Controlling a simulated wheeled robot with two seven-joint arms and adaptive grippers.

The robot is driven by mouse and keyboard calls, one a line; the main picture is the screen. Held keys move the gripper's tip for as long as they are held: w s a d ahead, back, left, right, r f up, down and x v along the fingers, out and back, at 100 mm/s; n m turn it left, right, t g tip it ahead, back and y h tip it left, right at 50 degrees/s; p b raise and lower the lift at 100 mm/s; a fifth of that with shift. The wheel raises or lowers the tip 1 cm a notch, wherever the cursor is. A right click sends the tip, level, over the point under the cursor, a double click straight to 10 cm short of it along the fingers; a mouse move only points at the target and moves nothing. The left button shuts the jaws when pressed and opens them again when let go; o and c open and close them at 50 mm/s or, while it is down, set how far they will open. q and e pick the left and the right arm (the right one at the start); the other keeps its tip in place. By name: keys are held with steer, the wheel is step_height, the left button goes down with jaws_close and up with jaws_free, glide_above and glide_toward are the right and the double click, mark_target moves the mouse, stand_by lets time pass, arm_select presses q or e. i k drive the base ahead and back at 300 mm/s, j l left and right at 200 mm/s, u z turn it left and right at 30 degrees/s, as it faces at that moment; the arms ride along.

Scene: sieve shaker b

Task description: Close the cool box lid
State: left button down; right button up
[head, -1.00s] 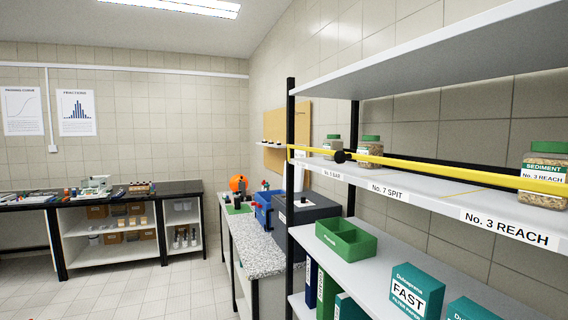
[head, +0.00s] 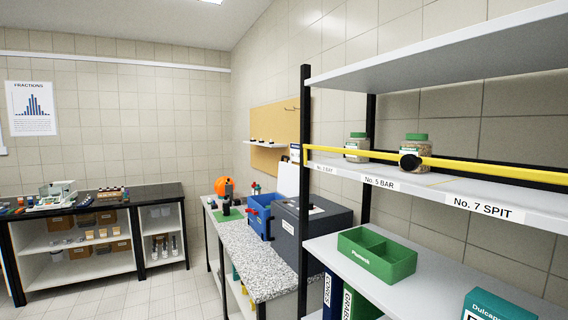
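No cool box can be made out with certainty. Neither of my grippers is in view.
The shelf rack (head: 493,186) fills the right side, with jars, a yellow bar (head: 479,171) and a green divided tray (head: 377,256). The speckled bench (head: 244,255) runs beside it. A dark-topped bench (head: 117,197) stands at the back left. The tiled floor (head: 140,293) between is clear.

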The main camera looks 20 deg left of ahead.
mark_target(289, 176)
steer(key=i+j, duration=0.25)
steer(key=j, duration=0.15)
steer(key=i+j, duration=0.25)
steer(key=j, duration=0.15)
steer(key=i+j, duration=0.25)
steer(key=j, duration=0.15)
steer(key=i+j, duration=0.2)
steer(key=j, duration=0.2)
steer(key=i+j, duration=0.25)
steer(key=j, duration=0.15)
steer(key=i+j+z, duration=0.1)
steer(key=i+j, duration=0.15)
steer(key=j, duration=0.15)
steer(key=j+z, duration=0.25)
steer(key=j, duration=0.3)
steer(key=i+j+z, duration=0.2)
steer(key=j, duration=0.35)
steer(key=k+j+z, duration=0.25)
steer(key=j, duration=0.25)
steer(key=j+z, duration=0.25)
steer(key=j, duration=0.3)
steer(key=j+z, duration=0.25)
steer(key=j, duration=0.25)
steer(key=k+j+z, duration=0.2)
steer(key=j, duration=0.3)
steer(key=k+j+z, duration=0.25)
steer(key=j, duration=0.2)
steer(key=k+j+z, duration=0.25)
steer(key=j, duration=0.2)
steer(key=i, duration=0.1)
